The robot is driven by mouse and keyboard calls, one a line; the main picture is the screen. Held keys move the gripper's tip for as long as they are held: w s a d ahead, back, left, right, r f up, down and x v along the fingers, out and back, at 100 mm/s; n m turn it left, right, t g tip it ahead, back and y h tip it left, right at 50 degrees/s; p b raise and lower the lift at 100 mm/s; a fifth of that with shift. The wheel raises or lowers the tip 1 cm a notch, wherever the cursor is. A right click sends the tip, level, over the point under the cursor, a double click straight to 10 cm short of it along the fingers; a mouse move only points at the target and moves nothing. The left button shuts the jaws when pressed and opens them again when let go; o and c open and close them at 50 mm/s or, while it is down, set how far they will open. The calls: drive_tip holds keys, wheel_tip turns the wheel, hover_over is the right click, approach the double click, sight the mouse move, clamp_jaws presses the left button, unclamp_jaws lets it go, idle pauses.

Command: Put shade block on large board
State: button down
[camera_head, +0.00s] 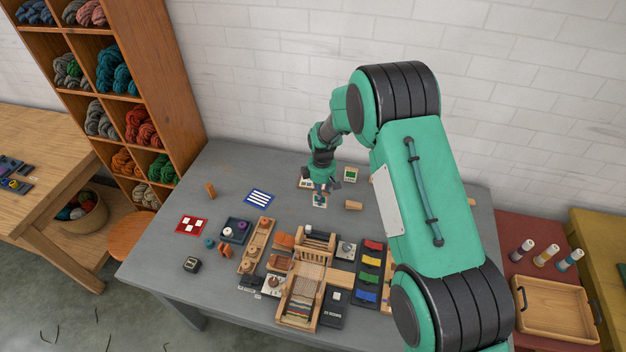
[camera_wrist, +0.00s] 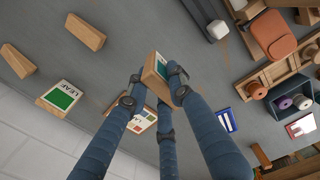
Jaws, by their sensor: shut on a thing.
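My gripper (camera_head: 322,187) has blue-grey fingers that also show in the wrist view (camera_wrist: 156,84). It is shut on a wooden block (camera_wrist: 154,75) with a green and white face, held tilted between the fingers. The block (camera_head: 320,201) shows just below the fingertips in the head view. A pale board with coloured patches (camera_wrist: 143,120) lies behind the fingers, partly hidden; it also shows beside the gripper in the head view (camera_head: 305,184). A card marked LEAF with a green square (camera_wrist: 62,97) lies apart; in the head view (camera_head: 350,174) it is right of the gripper. I cannot tell which is the large board.
Plain wooden blocks (camera_wrist: 85,32) lie near. A wooden loom (camera_head: 303,290) and several trays crowd the front. The grey table (camera_head: 215,165) is clear at the back left.

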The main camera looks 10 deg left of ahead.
drive_tip(key=w+a, duration=0.2)
drive_tip(key=w, duration=0.2)
drive_tip(key=w+a+f, duration=0.1)
drive_tip(key=w+a, duration=0.1)
drive_tip(key=w, duration=0.3)
drive_tip(key=w+a, duration=0.3)
drive_tip(key=w, duration=0.2)
drive_tip(key=shift+w+a+f, duration=0.1)
drive_tip(key=shift+f, duration=0.15)
drive_tip(key=shift+f, duration=1.75)
drive_tip(key=shift+f, duration=0.15)
drive_tip(key=c, duration=1.5)
unclamp_jaws()
drive_tip(key=shift+c, duration=0.2)
wheel_tip(320, 180, up, 12)
